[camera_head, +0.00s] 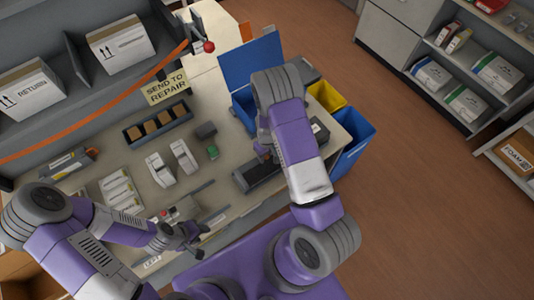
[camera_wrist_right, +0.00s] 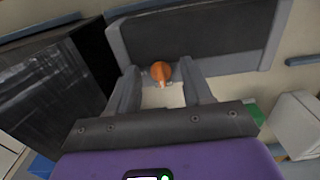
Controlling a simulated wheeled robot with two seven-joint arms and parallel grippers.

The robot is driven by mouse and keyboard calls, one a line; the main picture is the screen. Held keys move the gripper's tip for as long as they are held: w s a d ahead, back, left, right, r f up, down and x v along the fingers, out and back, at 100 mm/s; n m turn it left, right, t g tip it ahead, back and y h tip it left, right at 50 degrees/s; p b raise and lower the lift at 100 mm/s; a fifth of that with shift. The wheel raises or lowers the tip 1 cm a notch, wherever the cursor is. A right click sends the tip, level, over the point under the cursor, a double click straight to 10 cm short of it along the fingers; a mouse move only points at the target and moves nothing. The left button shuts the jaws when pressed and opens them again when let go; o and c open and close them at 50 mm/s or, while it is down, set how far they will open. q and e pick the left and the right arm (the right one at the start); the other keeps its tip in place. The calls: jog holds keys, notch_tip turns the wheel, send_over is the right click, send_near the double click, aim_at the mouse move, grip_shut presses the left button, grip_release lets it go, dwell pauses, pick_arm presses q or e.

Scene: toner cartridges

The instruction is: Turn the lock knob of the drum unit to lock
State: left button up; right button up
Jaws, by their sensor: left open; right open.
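The drum unit (camera_head: 262,174) is a long dark grey piece on the bench, partly hidden by my right arm in the head view. In the right wrist view it is a dark panel with a grey frame (camera_wrist_right: 205,35). Its lock knob (camera_wrist_right: 161,71) is orange with a paler pointer towards the gripper. My right gripper (camera_wrist_right: 161,84) is open, with one finger on each side of the knob's area; contact cannot be told. In the head view, the right fingers (camera_head: 264,150) are small and the knob is hidden. My left gripper (camera_head: 191,237) is open and empty near the bench's front edge.
A black, glossy-sided box (camera_wrist_right: 62,85) stands left of the drum unit in the right wrist view. Blue bins (camera_head: 250,65) and a yellow bin (camera_head: 327,95) stand behind and right. White cartridges (camera_head: 160,170) and a small green item (camera_head: 213,152) lie on the bench.

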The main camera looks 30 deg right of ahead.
grip_shut()
